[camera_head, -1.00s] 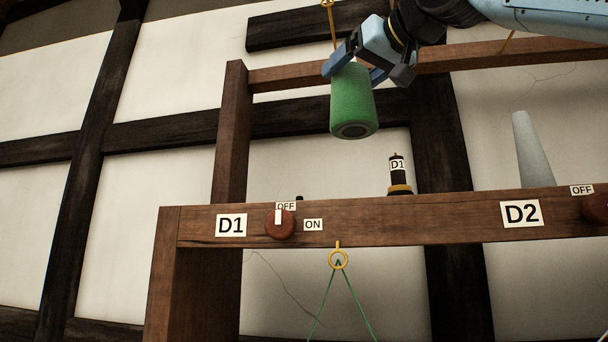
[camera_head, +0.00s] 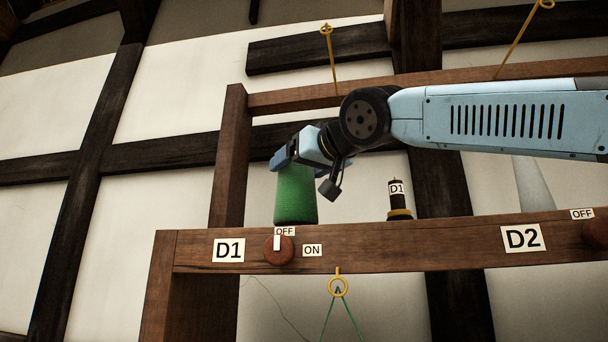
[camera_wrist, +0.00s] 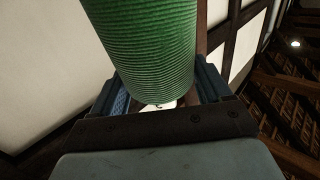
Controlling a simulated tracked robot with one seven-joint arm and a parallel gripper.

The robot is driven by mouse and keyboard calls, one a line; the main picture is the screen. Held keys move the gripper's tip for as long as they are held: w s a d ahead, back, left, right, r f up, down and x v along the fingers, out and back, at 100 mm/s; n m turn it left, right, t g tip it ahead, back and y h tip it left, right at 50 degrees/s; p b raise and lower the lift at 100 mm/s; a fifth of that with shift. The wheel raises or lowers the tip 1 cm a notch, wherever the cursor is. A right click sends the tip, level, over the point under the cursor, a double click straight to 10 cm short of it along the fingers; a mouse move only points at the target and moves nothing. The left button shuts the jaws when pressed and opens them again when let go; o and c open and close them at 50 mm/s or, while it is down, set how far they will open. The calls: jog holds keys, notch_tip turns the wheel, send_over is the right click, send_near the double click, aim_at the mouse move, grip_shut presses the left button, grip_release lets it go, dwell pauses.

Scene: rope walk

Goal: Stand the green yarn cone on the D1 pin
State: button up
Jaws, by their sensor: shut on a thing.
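The green yarn cone (camera_head: 294,196) is upright behind the top edge of the front beam, above the D1 knob. My gripper (camera_head: 288,163) is shut on the top of the cone. In the wrist view the green cone (camera_wrist: 148,45) fills the space between the two blue fingers (camera_wrist: 160,95). The D1 knob (camera_head: 279,250) has its white mark toward OFF.
A black D1-labelled post (camera_head: 399,199) stands right of the cone. A grey cone (camera_head: 533,184) stands behind the D2 label (camera_head: 522,238), partly hidden by my arm. The front beam (camera_head: 400,240) carries a yellow ring (camera_head: 338,288) with green thread. An upper rail (camera_head: 290,99) runs behind.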

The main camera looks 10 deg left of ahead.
jog(key=shift+s+d+f, duration=0.1)
jog(key=shift+d+f, duration=0.05)
jog(key=shift+f, duration=0.65)
jog(key=o, duration=1.5)
jog(key=shift+c, duration=0.2)
jog(key=shift+d, duration=0.1)
jog(key=v, duration=1.2)
